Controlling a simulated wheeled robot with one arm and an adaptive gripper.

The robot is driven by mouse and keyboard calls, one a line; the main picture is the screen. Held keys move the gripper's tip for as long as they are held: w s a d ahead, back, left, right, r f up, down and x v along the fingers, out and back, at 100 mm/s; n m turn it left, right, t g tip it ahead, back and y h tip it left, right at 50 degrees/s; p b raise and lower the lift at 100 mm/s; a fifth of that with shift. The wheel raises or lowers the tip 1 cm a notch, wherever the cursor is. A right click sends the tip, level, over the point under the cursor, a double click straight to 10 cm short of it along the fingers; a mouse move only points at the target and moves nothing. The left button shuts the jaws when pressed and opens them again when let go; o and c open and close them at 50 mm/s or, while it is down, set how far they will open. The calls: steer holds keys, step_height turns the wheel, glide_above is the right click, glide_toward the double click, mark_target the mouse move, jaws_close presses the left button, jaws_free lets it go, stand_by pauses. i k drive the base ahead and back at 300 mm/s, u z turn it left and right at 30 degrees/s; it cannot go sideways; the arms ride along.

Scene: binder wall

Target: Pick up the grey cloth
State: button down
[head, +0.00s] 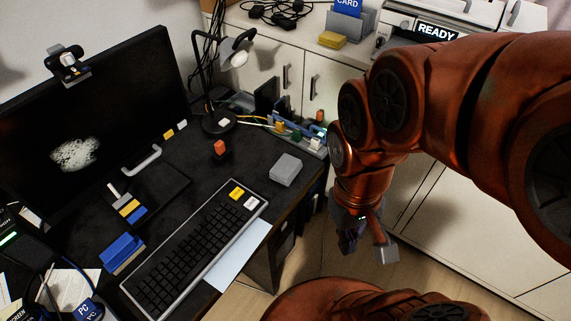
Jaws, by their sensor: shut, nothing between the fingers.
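The grey cloth (286,169) looks like a small, thick folded block. It lies on the dark desk near its right edge, to the right of the keyboard and clear of other things. My gripper (350,243) hangs below my orange arm, pointing down, off the desk to the right of the cloth and lower in the picture. It is shut and empty, apart from the cloth. Its fingertips are small and dark here.
A keyboard (195,246) lies left of the cloth, with a small red-orange block (220,147) behind it. A black lamp (222,123) and a tray of small items (303,137) stand at the back. White cabinets (330,87) stand behind the desk. A monitor (90,110) stands left.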

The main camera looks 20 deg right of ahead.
mark_target(287, 169)
steer(key=u, duration=2.85)
steer(key=k, duration=1)
steer(key=z, duration=0.95)
steer(key=i, duration=0.5)
